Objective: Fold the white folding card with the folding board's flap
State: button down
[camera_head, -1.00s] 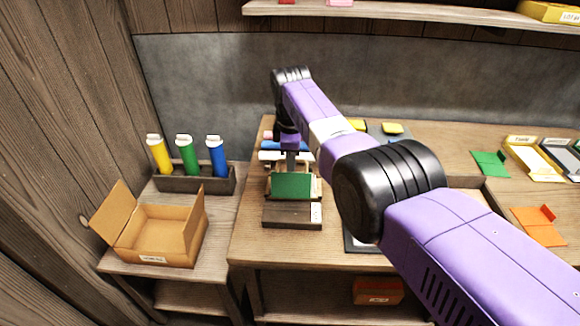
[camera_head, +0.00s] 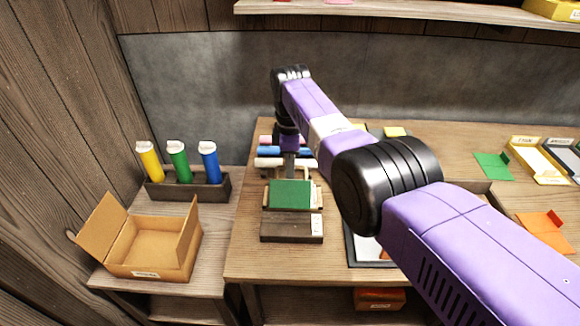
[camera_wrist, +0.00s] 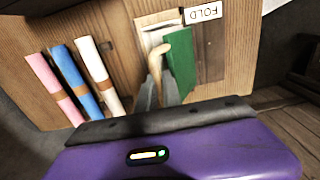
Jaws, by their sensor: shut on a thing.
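The folding board (camera_head: 290,228) is a dark wooden base with a small white label; the wrist view shows its FOLD label (camera_wrist: 203,13). Its green flap (camera_head: 290,194) stands tilted over the board and also shows in the wrist view (camera_wrist: 181,62). My gripper (camera_wrist: 163,82) is shut on a tan, curved handle (camera_wrist: 160,54) beside the flap. A white piece, seemingly the white folding card (camera_wrist: 160,34), lies next to the flap in the wrist view, partly covered. In the head view the card is hidden behind the flap, and my fingers (camera_head: 289,170) are mostly hidden.
Pink, blue and white rolls (camera_head: 285,151) lie behind the board. A dark tray (camera_head: 350,258) lies close right of the board. Green (camera_head: 490,166) and orange (camera_head: 540,230) cards lie farther right.

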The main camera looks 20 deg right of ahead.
jog(key=shift+s+f, duration=0.3)
jog(key=shift+f, duration=0.1)
jog(key=c, duration=1.5)
grip_release()
jog(key=shift+r, duration=0.1)
jog(key=r, duration=0.8)
jog(key=shift+w+r, duration=0.2)
jog(key=shift+w, duration=0.1)
